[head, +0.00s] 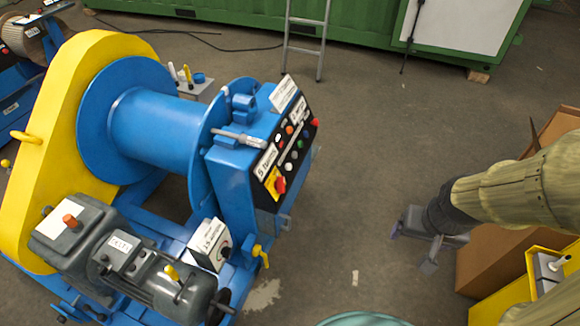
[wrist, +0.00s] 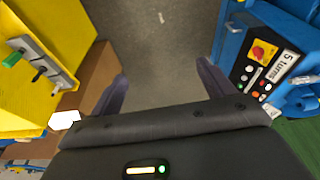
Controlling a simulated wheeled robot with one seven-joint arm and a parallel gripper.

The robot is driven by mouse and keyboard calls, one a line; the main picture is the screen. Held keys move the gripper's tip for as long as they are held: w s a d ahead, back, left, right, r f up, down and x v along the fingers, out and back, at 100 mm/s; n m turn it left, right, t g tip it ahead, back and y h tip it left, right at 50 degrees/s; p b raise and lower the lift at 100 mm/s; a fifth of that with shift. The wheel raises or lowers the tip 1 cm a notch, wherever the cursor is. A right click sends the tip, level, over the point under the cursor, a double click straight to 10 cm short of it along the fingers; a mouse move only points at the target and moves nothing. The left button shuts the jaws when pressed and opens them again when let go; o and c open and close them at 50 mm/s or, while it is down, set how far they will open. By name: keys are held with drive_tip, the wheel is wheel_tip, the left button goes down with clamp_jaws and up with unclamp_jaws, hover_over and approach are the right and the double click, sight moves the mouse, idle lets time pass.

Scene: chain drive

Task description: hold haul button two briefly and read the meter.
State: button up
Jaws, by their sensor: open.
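A blue winch (head: 160,125) with a yellow guard carries a sloped black control panel (head: 283,155). The panel has several small coloured buttons (head: 288,148) and a red knob on a yellow plate (head: 275,183). I cannot tell which button is haul button two. The panel (wrist: 262,72) also shows at the right of the wrist view, beside a "5 turns" label. I cannot make out a meter reading; a small white box with a dark round part (head: 210,245) stands below the panel. My gripper (head: 412,248) is open and empty, well right of the panel.
Brown boxes (head: 490,262) and a yellow unit (head: 532,285) with switches stand close to my arm at right. A ladder (head: 305,38) leans on the green container (head: 235,20) behind. Bare floor (head: 365,160) lies between the winch and my gripper.

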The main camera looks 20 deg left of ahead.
clamp_jaws()
idle(1.5)
